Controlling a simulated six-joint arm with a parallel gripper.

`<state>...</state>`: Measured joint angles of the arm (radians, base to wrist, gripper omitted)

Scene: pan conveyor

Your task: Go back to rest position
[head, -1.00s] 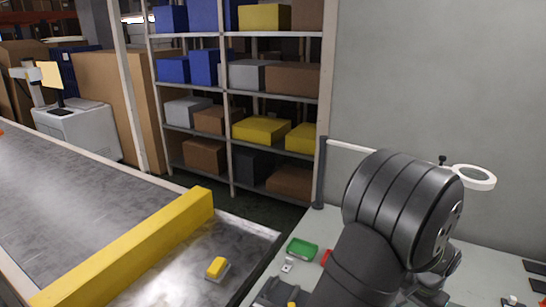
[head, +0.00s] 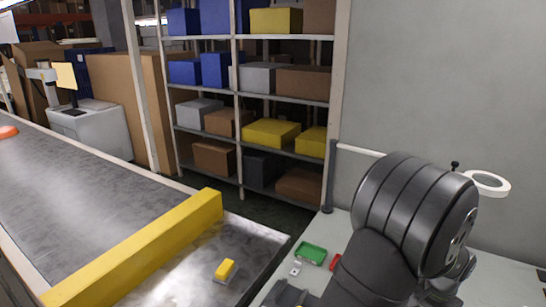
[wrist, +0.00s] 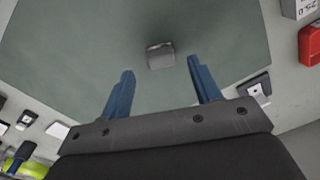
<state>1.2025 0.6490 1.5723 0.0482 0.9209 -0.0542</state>
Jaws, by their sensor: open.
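My gripper (wrist: 160,86) shows in the wrist view, with its two blue fingers spread wide apart and nothing between them. It is over a grey-green mat (wrist: 75,50). A small grey block (wrist: 160,56) lies on the mat a little beyond the fingertips, apart from them. In the head view my dark arm fills the lower right, and the gripper itself is hidden there.
A conveyor (head: 80,170) runs along the left, with a yellow barrier (head: 140,250) and a small yellow-topped object (head: 225,270). A green tray (head: 310,253) and a red item (head: 335,262) lie on the worktable. Shelves (head: 285,98) with boxes stand behind. A red object (wrist: 311,43) sits at the mat's right.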

